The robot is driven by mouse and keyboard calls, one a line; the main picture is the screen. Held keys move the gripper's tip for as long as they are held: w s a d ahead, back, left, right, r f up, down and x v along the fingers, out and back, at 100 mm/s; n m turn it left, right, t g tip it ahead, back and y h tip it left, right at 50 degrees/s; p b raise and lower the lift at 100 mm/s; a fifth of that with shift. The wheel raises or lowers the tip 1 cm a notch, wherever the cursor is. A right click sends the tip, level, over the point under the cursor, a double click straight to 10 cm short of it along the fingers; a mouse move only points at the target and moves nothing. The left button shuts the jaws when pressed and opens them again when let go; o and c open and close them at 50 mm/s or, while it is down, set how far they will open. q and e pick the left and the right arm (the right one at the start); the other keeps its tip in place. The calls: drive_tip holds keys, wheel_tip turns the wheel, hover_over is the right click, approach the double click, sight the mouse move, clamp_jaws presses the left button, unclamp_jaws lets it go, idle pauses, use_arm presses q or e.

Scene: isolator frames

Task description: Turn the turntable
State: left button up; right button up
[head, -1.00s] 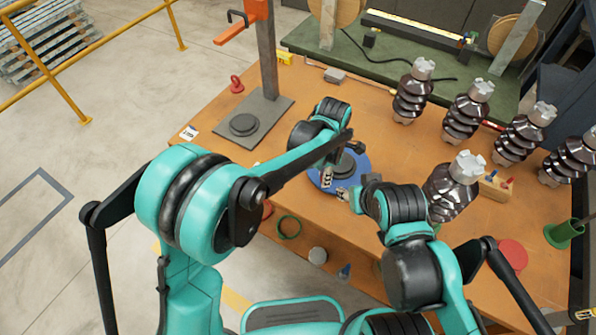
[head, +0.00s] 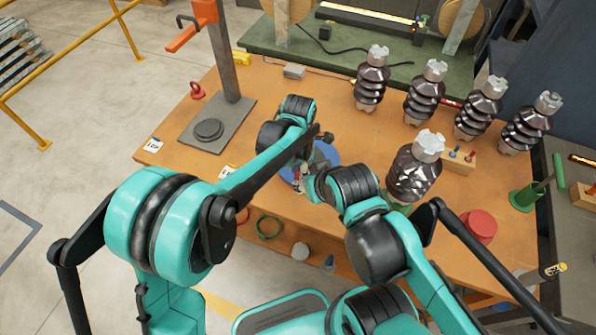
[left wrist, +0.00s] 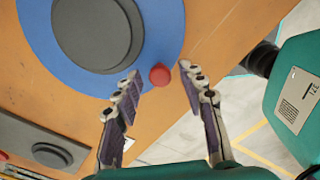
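The turntable is a blue disc (head: 329,155) with a dark grey round platform on it, on the orange bench and partly hidden by my arms in the head view. In the left wrist view the blue disc (left wrist: 168,30) fills the upper left, with the grey platform (left wrist: 95,32) on it. A red round knob (left wrist: 160,75) shows by its rim. My left gripper (left wrist: 160,72) is open, with the knob between its fingertips and gaps on both sides. In the head view my right gripper (head: 311,185) is close to the turntable's near edge; its fingers are too small to read.
Several brown ribbed insulators (head: 424,92) stand at the back right, one (head: 412,172) closer to the turntable. A red round item (head: 479,226) and green holder (head: 524,197) are at right.

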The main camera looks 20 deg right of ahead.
use_arm(q)
wheel_tip(320, 180, up, 12)
idle(0.7)
idle(0.4)
drive_tip(key=s+a+r+m+t+h+b, duration=0.15)
drive_tip(key=a+m, duration=0.45)
drive_tip(key=a, duration=0.8)
drive_tip(key=s+a+r+m+t+y, duration=0.1)
drive_tip(key=s+a+m+t, duration=0.2)
drive_tip(key=a+m, duration=0.75)
drive_tip(key=s+a+f+m+t, duration=0.1)
drive_tip(key=s+a+f, duration=0.1)
drive_tip(key=a, duration=0.4)
drive_tip(key=s+a+f+m+t, duration=0.1)
drive_tip(key=s+a+f, duration=0.1)
drive_tip(key=s+a, duration=0.2)
drive_tip(key=shift+s+a+f+t, duration=0.15)
drive_tip(key=shift+a+f+t, duration=0.15)
drive_tip(key=shift+a, duration=0.75)
drive_tip(key=shift+m, duration=0.25)
